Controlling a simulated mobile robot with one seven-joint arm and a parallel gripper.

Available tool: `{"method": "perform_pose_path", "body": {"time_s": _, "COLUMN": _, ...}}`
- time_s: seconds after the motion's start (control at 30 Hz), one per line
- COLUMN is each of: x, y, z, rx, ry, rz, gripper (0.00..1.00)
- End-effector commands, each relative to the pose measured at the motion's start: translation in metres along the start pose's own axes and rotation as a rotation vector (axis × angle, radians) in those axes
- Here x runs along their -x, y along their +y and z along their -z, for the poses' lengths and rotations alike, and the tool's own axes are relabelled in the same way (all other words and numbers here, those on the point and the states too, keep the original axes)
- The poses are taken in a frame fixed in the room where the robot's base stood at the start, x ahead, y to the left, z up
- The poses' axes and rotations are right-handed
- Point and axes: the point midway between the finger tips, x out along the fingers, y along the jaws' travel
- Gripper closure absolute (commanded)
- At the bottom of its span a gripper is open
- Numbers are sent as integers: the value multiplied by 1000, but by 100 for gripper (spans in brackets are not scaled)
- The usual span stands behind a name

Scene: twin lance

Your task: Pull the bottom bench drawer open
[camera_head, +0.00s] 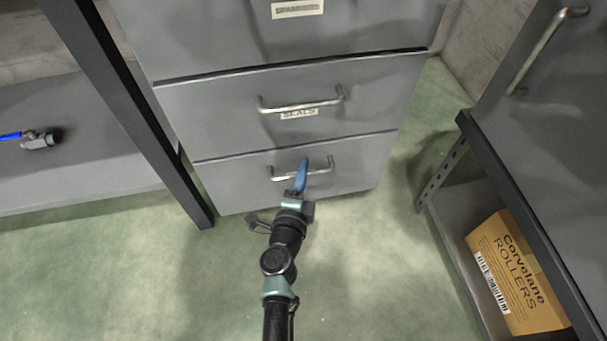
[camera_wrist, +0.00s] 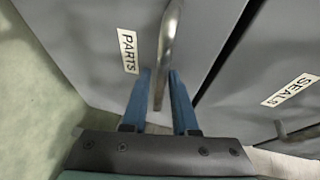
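The bottom bench drawer (camera_head: 235,187) is grey and sits flush under the SEALS drawer, shut. Its metal bar handle (camera_head: 328,165) also shows in the wrist view (camera_wrist: 168,40), beside a PARTS label (camera_wrist: 128,50). My gripper (camera_head: 303,166) is at this handle in the head view and covers part of it. In the wrist view my gripper (camera_wrist: 159,76) has its two blue fingers apart, one on each side of the bar. The bar runs between them, with small gaps showing. The PARTS label is hidden in the head view.
The SEALS drawer (camera_head: 220,120) above has its own handle (camera_head: 300,105) and is shut. A dark post (camera_head: 135,110) stands left of the drawers. At right, a carton of rollers (camera_head: 515,275) lies on a low shelf. The green floor in front is clear.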

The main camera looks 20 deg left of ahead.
Motion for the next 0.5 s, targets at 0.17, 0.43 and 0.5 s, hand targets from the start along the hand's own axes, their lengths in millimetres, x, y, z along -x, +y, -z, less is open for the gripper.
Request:
{"method": "perform_pose_path", "body": {"time_s": 0.17, "x": 0, "y": 0, "z": 0, "rx": 0, "ry": 0, "rz": 0, "gripper": 73}}
{"method": "perform_pose_path", "body": {"time_s": 0.43, "x": 0, "y": 0, "z": 0, "rx": 0, "ry": 0, "rz": 0, "gripper": 100}}
{"method": "perform_pose_path", "body": {"time_s": 0.5, "x": 0, "y": 0, "z": 0, "rx": 0, "ry": 0, "rz": 0, "gripper": 100}}
